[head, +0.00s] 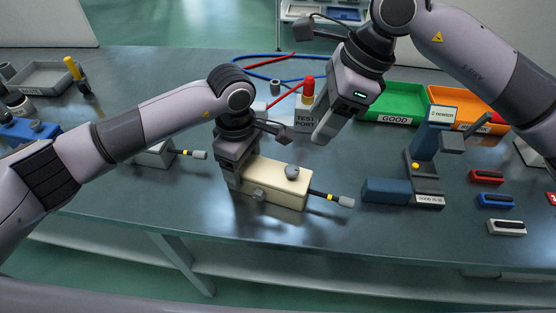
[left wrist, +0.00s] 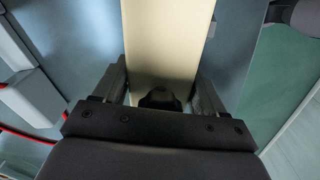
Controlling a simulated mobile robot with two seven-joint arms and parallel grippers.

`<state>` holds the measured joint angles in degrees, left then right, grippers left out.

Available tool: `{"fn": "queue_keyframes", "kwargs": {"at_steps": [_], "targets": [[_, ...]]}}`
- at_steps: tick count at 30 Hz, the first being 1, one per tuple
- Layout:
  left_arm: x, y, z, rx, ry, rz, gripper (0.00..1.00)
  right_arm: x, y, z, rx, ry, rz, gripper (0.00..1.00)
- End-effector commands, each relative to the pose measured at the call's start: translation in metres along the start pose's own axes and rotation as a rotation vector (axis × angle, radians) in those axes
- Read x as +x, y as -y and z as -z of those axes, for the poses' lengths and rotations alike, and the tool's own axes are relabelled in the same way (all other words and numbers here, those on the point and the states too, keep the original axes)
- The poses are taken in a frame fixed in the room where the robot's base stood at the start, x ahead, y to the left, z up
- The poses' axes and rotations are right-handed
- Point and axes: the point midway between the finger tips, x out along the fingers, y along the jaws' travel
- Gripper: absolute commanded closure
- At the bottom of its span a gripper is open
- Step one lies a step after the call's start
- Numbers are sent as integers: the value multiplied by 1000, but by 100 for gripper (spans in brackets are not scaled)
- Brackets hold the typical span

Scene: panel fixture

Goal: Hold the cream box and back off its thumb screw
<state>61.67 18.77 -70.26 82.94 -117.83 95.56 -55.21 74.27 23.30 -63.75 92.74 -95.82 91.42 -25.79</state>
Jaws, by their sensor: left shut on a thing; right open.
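The cream box (head: 272,186) lies on the bench in front of me. A round grey knob (head: 292,172) stands on its top near the right end, and a smaller grey knob (head: 258,194) sits on its front side. A dark cable stub with a yellow band leaves its right end. My left gripper (head: 236,176) is shut on the box's left end. In the left wrist view the cream box (left wrist: 165,45) runs between the fingers, with a dark round part near the palm. My right gripper (head: 324,136) is open, above and behind the box, apart from it.
A test port block (head: 307,119) with a red top stands behind the box, partly hidden by my right gripper. A blue-grey fixture (head: 425,170) stands at right. Green (head: 396,117) and orange bins are behind it. A grey box (head: 154,156) lies at left. The front bench edge is clear.

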Motion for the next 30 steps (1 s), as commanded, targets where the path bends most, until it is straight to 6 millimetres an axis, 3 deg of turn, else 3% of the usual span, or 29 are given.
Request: {"fn": "queue_keyframes", "kwargs": {"at_steps": [9, 15, 20, 30], "targets": [[0, 0, 1, -1, -1, 0, 79, -16, -30, 0, 233, 27, 80, 47], [0, 0, 1, -1, -1, 0, 79, -16, -35, 1, 292, 36, 100, 47], [0, 0, 1, -1, -1, 0, 79, 5, -34, 0, 295, 36, 97, 47], [0, 0, 1, 0, -1, 0, 79, 71, -27, -1, 294, 35, 97, 47]]}}
